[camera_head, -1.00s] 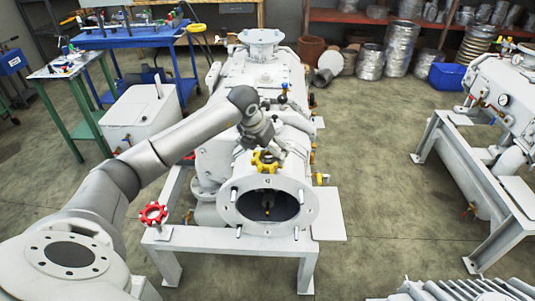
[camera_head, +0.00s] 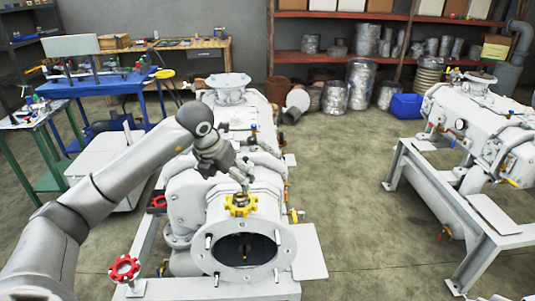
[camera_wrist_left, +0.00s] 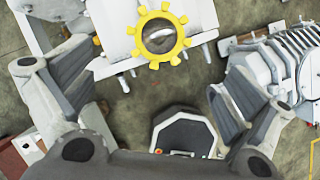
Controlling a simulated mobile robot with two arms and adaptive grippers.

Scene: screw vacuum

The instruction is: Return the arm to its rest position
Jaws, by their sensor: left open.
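My left arm comes in from the left, and its left gripper (camera_head: 243,182) hangs just above the yellow handwheel (camera_head: 241,205) on top of the white vacuum pump (camera_head: 215,213). In the left wrist view my left gripper (camera_wrist_left: 156,88) is open, its two dark-padded fingers spread wide with nothing between them. The yellow handwheel (camera_wrist_left: 135,53) shows there beyond the fingers, toward the top of the picture, apart from both pads. My right gripper is not in view.
A red handwheel (camera_head: 124,268) stands at the pump frame's front left. A second white pump (camera_head: 490,130) is on a frame at the right, with clear floor (camera_head: 350,220) between. A blue table (camera_head: 115,85) stands back left; shelves (camera_head: 340,55) line the back wall.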

